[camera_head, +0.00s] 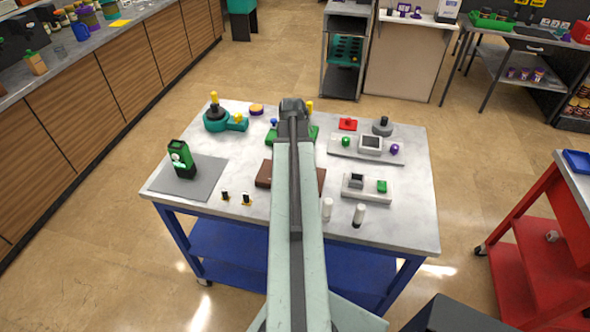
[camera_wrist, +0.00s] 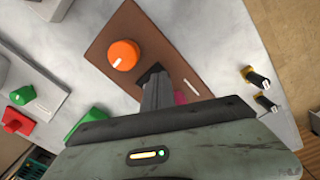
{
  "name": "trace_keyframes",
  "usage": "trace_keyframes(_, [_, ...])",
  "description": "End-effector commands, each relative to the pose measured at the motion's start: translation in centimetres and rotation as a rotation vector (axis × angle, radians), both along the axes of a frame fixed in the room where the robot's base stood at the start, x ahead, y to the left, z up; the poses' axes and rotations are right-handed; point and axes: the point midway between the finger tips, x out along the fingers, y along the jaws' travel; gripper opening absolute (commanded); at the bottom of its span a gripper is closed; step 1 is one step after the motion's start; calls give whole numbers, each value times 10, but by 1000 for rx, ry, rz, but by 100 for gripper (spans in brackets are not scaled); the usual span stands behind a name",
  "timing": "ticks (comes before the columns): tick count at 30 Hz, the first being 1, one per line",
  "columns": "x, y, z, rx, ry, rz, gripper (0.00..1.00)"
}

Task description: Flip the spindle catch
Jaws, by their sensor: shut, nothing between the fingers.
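In the wrist view my gripper (camera_wrist: 153,72) is shut and empty, its fingertips over a brown plate (camera_wrist: 185,50). A round orange knob (camera_wrist: 124,54) with a white mark is on the plate, just left of the fingertips. A pinkish-magenta part (camera_wrist: 182,97) shows beside the fingers, mostly hidden behind them. I cannot tell which of these parts is the spindle catch, nor whether the fingertips touch anything. In the head view the brown plate (camera_head: 264,174) is largely covered by my arm, which also hides the knob and my gripper.
Left of the plate in the wrist view are green (camera_wrist: 22,95) and red (camera_wrist: 14,120) parts. Two small yellow-and-black pieces (camera_wrist: 257,77) stand right.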

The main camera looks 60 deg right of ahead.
Motion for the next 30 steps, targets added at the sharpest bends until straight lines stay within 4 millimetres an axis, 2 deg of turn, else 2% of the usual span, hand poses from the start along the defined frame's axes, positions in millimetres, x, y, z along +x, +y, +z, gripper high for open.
trace_keyframes(1, [0,0,10,0,0,0,0])
trace_keyframes(18, [0,0,62,0,0,-1,0])
trace_keyframes(30, [0,0,61,0,0,-1,0])
